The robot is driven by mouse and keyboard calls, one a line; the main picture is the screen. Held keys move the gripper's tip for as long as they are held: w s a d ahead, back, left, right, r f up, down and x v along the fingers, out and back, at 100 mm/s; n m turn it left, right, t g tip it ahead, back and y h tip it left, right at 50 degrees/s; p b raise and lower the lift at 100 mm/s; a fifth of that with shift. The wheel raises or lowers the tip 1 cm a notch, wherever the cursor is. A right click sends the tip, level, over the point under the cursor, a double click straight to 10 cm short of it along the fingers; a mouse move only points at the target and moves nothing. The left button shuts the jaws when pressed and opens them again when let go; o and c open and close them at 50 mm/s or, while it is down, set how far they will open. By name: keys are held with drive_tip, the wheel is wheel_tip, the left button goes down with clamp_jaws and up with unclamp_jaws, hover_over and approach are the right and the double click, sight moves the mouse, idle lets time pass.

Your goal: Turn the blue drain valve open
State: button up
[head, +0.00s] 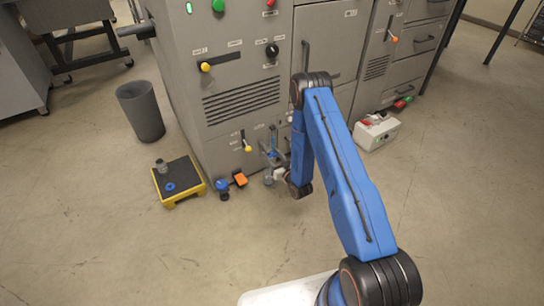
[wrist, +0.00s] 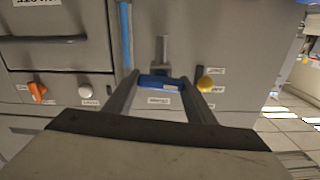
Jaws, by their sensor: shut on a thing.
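The blue drain valve handle (wrist: 160,82) lies crosswise in the wrist view, between my two fingers, below a grey metal stem. My gripper (wrist: 163,86) is shut on this handle, one finger at each end. In the head view my gripper (head: 273,158) is low at the front of the grey machine, with a bit of blue showing there. The handle's full shape and its exact turn angle cannot be told from the head view.
A yellow knob (wrist: 205,83), a white knob (wrist: 86,90) and an orange knob (wrist: 37,90) are nearby. A black-topped yellow step (head: 175,176), a grey bin (head: 141,110) and a pale box (head: 376,132) stand on the floor.

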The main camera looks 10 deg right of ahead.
drive_tip(key=m, duration=0.5)
drive_tip(key=shift+d, duration=0.15)
drive_tip(key=m, duration=0.5)
drive_tip(key=shift+d+f+m, duration=0.1)
drive_tip(key=shift+f+m, duration=0.1)
drive_tip(key=shift+m, duration=0.1)
drive_tip(key=o, duration=1)
drive_tip(key=shift+o, duration=0.2)
drive_tip(key=shift+s+d, duration=0.1)
drive_tip(key=v, duration=1.7)
